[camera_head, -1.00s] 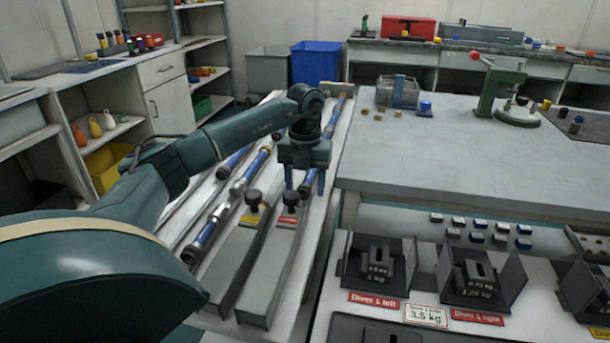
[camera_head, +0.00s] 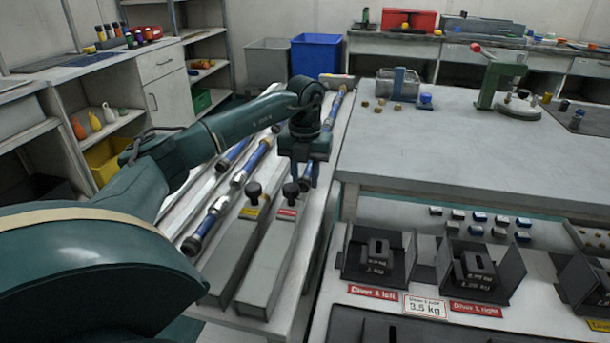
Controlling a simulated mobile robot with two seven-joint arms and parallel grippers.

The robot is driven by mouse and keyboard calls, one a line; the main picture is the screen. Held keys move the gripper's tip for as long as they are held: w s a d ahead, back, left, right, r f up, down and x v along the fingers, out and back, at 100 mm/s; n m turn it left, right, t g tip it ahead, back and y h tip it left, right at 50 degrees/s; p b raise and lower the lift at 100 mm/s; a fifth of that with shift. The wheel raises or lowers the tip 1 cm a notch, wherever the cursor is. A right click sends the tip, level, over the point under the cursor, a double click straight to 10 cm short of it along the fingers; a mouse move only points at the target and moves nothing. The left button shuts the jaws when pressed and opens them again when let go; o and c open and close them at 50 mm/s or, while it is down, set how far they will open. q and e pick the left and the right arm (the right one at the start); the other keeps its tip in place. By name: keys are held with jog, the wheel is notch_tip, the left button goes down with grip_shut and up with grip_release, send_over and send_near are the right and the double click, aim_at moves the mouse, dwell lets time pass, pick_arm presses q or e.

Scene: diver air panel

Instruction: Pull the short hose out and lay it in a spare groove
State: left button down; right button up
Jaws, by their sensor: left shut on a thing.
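My left gripper (camera_head: 303,183) points down over the sloping rack, just behind the black knobs of two grey blocks. Its fingers are shut on what appears to be the short hose; the gripper and a knob hide most of the held part. A blue hose (camera_head: 335,108) with metal fittings lies in a groove behind the wrist; whether it is the held piece I cannot tell. More blue hose pieces with silver couplings lie in the grooves to the left, one near the middle (camera_head: 251,161) and one nearer me (camera_head: 207,222). My right gripper is out of view.
Two long grey blocks with knobs, one yellow-labelled (camera_head: 232,250) and one red-labelled (camera_head: 270,265), fill the rack's front. A grey bench (camera_head: 450,150) stands to the right, with black weight holders (camera_head: 380,258) below it. Shelves are at the left.

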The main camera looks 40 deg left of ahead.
pick_arm(q)
jog(key=shift+s, duration=0.15)
jog(key=shift+s+d, duration=0.6)
jog(key=shift+s, duration=0.35)
jog(key=shift+r+p, duration=0.1)
jog(key=shift+p, duration=0.2)
